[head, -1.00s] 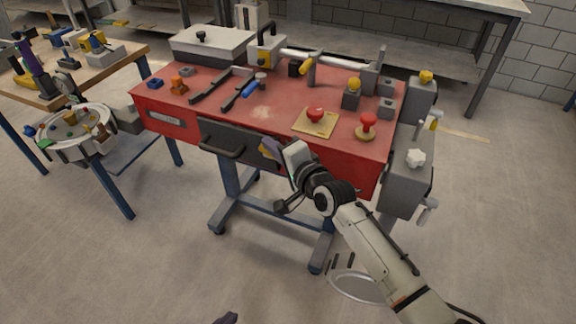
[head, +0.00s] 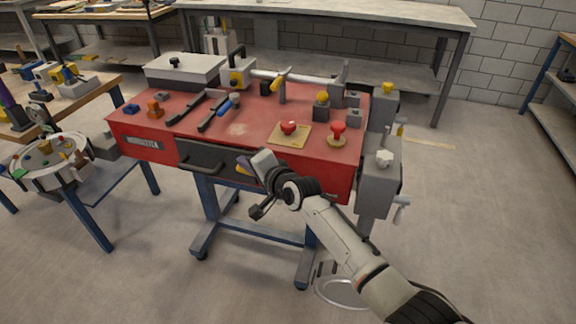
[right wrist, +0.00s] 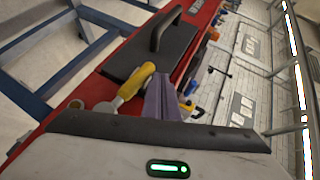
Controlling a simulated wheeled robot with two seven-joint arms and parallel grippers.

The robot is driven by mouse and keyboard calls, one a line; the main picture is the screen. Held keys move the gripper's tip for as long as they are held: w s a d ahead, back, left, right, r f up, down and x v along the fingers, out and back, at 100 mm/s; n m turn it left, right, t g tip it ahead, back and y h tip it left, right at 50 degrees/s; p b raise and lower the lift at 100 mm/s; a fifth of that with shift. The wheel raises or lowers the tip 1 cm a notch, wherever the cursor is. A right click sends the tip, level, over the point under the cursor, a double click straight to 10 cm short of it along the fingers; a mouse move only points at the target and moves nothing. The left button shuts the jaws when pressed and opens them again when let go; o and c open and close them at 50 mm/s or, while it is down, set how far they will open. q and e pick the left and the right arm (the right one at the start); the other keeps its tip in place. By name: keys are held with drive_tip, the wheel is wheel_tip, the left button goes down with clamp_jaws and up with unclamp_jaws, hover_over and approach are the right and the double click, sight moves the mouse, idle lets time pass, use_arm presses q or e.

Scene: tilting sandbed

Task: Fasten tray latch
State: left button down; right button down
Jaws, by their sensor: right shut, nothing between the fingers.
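The tray is a dark grey drawer front (head: 207,157) with a bar handle, set in the red bench's front; it also shows in the right wrist view (right wrist: 148,52). The latch has a yellow grip (right wrist: 136,82) and a pale metal lever at the tray front's end. In the head view only a bit of yellow (head: 243,169) shows by my gripper. My right gripper (head: 245,161) is shut and empty. In the right wrist view its purple fingers (right wrist: 163,98) are right beside the yellow grip; I cannot tell if they touch. My left gripper is out of view.
The red bench top (head: 245,110) carries a red knob on a yellow plate (head: 288,134), a red-topped button (head: 337,134), dark tools and grey blocks. A grey box (head: 380,165) with a crank is at the right end. A round tray (head: 48,160) stands left.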

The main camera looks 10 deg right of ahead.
drive_tip(key=shift+r, duration=0.1)
drive_tip(key=r+p, duration=0.4)
drive_tip(key=r, duration=0.1)
drive_tip(key=shift+w+d, duration=0.35)
drive_tip(key=s+a+r+p, duration=0.1)
drive_tip(key=s+r, duration=0.4)
drive_tip(key=r, duration=0.2)
drive_tip(key=shift+s+a+p, duration=0.25)
drive_tip(key=shift+s+p, duration=0.05)
drive_tip(key=shift+p, duration=0.05)
